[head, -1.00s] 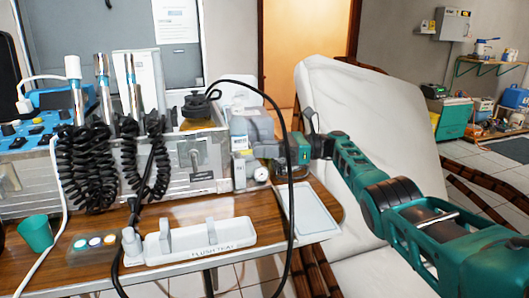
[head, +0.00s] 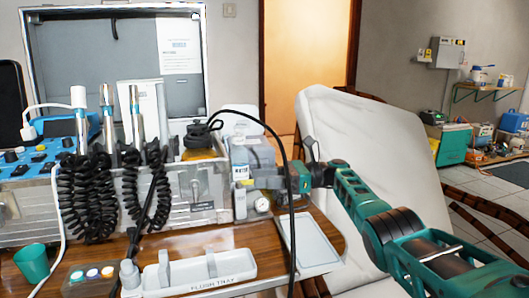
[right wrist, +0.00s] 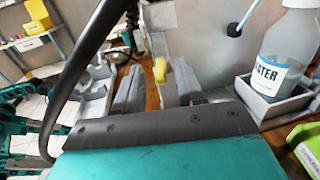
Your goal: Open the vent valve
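A small yellow part, which looks like the vent valve's handle (right wrist: 160,69), stands between the two grey fingers of my right gripper (right wrist: 158,85) in the right wrist view. The fingers are apart, with brown table showing in the gap. The yellow part is close to the right finger; I cannot tell whether they touch. In the head view my right gripper (head: 262,182) is at the right end of the metal dental unit (head: 200,185), beside the water bottle and above a round gauge (head: 262,204). The valve is largely hidden there. My left gripper is not in view.
The labelled water bottle (right wrist: 284,55) stands in a grey holder close to the right of my gripper. A black hose (head: 291,200) loops in front of my right arm.

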